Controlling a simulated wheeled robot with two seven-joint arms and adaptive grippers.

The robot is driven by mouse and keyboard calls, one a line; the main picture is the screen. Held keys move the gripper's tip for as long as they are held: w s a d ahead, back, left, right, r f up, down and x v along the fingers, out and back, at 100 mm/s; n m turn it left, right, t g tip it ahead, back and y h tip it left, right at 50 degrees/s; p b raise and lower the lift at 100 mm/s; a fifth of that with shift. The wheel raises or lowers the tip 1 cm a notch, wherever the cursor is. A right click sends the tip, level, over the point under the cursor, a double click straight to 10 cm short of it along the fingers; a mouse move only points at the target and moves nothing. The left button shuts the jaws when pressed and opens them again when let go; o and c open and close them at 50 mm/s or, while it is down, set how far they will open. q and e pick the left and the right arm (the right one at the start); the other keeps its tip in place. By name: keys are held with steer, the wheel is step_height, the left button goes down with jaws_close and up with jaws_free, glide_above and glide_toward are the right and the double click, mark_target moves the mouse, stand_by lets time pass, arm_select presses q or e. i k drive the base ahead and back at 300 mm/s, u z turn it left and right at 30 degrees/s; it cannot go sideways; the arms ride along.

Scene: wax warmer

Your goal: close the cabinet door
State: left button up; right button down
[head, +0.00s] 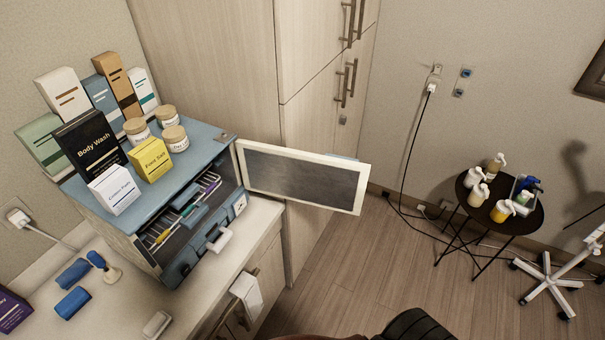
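A small blue cabinet (214,159) stands on the counter at the left of the head view. Its door (303,177), a dark panel in a cream frame, is wide open. It hangs from the right front edge of the cabinet and sticks out to the right, past the counter and across the front of the tall wooden cupboard. The cabinet's open front shows tools and colored items inside, with a blue case (205,253) with a pale handle at its lower front. Neither of my grippers is in view.
Boxes (92,143) and jars (174,138) stand on the cabinet top. Blue rolls (73,302) lie on the counter (110,318). The tall cupboard (215,60) is behind the door. A black side table (513,226) with bottles stands far right. Open floor (375,260) lies between.

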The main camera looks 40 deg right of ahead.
mark_target(330, 182)
steer(key=z, duration=2.8)
steer(key=i, duration=2.9)
steer(key=u, duration=2.5)
steer(key=i, duration=0.75)
steer(key=u, duration=2.1)
